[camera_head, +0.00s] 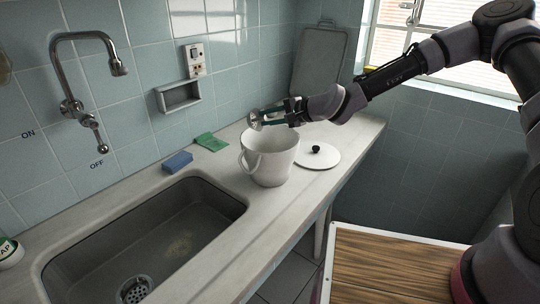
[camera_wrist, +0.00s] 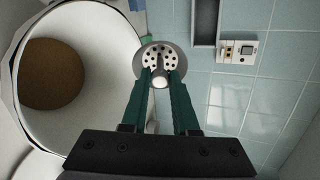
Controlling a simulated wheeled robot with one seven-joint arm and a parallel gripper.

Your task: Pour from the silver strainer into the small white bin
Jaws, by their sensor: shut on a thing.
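The silver strainer (camera_head: 255,120) is a small round metal piece, held above the far rim of the white bin. In the wrist view its perforated disc (camera_wrist: 158,54) faces the camera, with a pale rounded knob between the fingertips. My gripper (camera_head: 277,114) is shut on the strainer; its green fingers also show in the wrist view (camera_wrist: 160,80). The small white bin (camera_head: 268,160) stands upright and open on the counter, below the gripper. In the wrist view the bin (camera_wrist: 100,70) is on the left, with a brown round area deep inside. I cannot tell whether the strainer holds anything.
A white lid (camera_head: 318,158) with a black knob lies right of the bin. A blue sponge (camera_head: 178,162) and a green cloth (camera_head: 211,142) lie to its left, beside the sink (camera_head: 150,240). A grey board (camera_head: 318,60) leans on the tiled wall behind.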

